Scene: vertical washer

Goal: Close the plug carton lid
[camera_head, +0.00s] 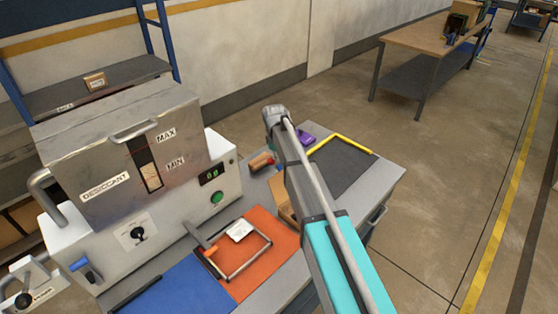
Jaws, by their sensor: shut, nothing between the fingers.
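A brown cardboard carton (282,198) stands on the grey bench, just left of my arm and behind the orange mat. It looks like the plug carton. My arm covers most of it, so I cannot tell how its lid stands. My arm crosses the bench from the lower right, up to a grey wrist joint at its far end. My gripper and its fingertips are hidden behind the arm. I cannot tell whether they touch the carton.
A desiccant hopper (125,160) on a white machine (150,230) fills the left. An orange mat (262,270) bears a wire-handled tool. A yellow-edged dark mat (345,165), a purple item (306,139) and a small brown-red object (261,162) lie behind. Open floor lies right.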

